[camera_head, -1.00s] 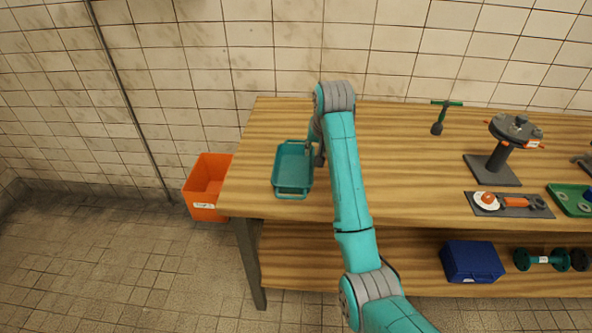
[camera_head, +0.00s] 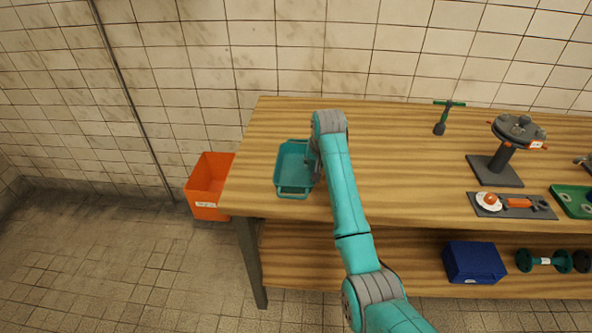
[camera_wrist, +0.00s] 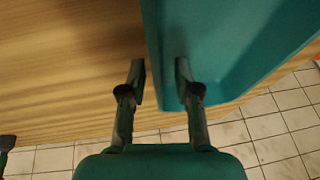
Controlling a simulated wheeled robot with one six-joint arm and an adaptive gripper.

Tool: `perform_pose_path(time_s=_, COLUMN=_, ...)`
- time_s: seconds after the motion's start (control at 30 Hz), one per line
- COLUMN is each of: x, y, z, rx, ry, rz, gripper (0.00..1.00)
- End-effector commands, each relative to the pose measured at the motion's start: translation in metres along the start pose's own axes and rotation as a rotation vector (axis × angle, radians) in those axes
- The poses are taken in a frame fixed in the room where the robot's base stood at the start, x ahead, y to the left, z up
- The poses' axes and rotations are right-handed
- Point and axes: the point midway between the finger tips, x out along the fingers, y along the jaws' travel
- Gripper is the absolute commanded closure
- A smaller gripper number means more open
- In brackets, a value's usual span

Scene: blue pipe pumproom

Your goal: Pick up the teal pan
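The teal pan (camera_head: 294,190) is a shallow rectangular tray lying on the left part of the wooden bench. In the wrist view its near wall (camera_wrist: 158,70) runs between the two fingertips of my gripper (camera_wrist: 160,82). One finger is outside the wall over the wood and the other is over the pan's inside. The fingers are apart, with a visible gap around the wall. In the head view my gripper (camera_head: 313,170) is at the pan's right side, partly hidden by my arm.
The wooden bench (camera_head: 400,150) is clear in the middle. An orange bin (camera_head: 208,190) stands left of it. To the right are a grey stand (camera_head: 500,160), a green-handled tool (camera_head: 440,120), a dark tray (camera_head: 530,212) and a green tray (camera_head: 570,205). A blue box (camera_head: 474,262) sits on the lower shelf.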

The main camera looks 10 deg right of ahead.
Motion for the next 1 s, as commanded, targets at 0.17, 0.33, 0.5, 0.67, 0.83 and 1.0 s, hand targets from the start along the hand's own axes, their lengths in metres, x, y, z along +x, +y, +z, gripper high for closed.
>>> perform_pose_path(time_s=0.17, x=0.000, y=0.000, z=0.000, rx=0.000, ry=0.001, rz=0.000, gripper=0.68)
perform_pose_path(time_s=0.33, x=0.000, y=0.000, z=0.000, rx=0.000, ry=0.001, rz=0.000, gripper=1.00)
perform_pose_path(time_s=0.5, x=-0.001, y=0.000, z=-0.001, rx=0.000, ry=0.002, rz=-0.001, gripper=1.00)
perform_pose_path(time_s=0.67, x=-0.001, y=0.000, z=-0.001, rx=0.000, ry=0.002, rz=-0.001, gripper=1.00)
perform_pose_path(time_s=0.83, x=-0.009, y=-0.002, z=-0.005, rx=0.000, ry=0.005, rz=-0.001, gripper=1.00)
perform_pose_path(time_s=1.0, x=-0.035, y=-0.006, z=-0.016, rx=0.000, ry=0.006, rz=-0.002, gripper=1.00)
